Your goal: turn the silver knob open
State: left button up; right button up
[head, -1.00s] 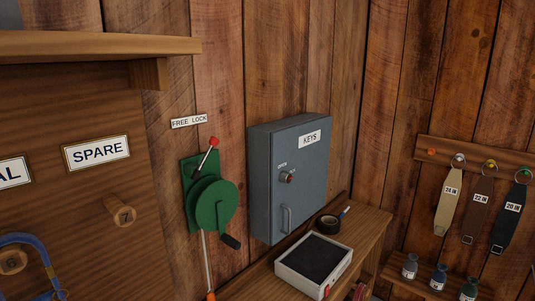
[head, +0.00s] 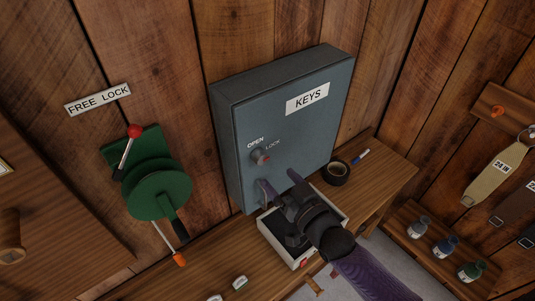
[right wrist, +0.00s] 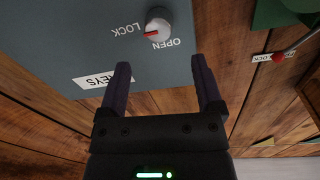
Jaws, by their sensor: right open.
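The silver knob (head: 260,157) is on the front of the grey-blue key cabinet (head: 235,120), below its KEYS label. OPEN is printed to its upper left and LOCK to its right. In the right wrist view the knob (right wrist: 159,22) shows at the top, its red mark pointing toward the word LOCK. My right gripper (head: 279,181) is open and empty, just below the knob and apart from it. In the right wrist view the two fingers of my right gripper (right wrist: 162,68) stand apart with nothing between them. My left gripper is out of view.
A green crank wheel (head: 158,195) with a red-tipped lever is on the wall to the left. Below the cabinet, a wooden bench (head: 385,178) holds a white tray (head: 268,234), a black tape roll (head: 336,173) and a marker (head: 361,156). Straps and small bottles are at right.

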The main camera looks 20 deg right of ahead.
aim_at(263, 160)
jog(key=x, duration=0.6)
jog(key=shift+w+f, duration=0.1)
jog(key=shift+w, duration=0.05)
grip_shut()
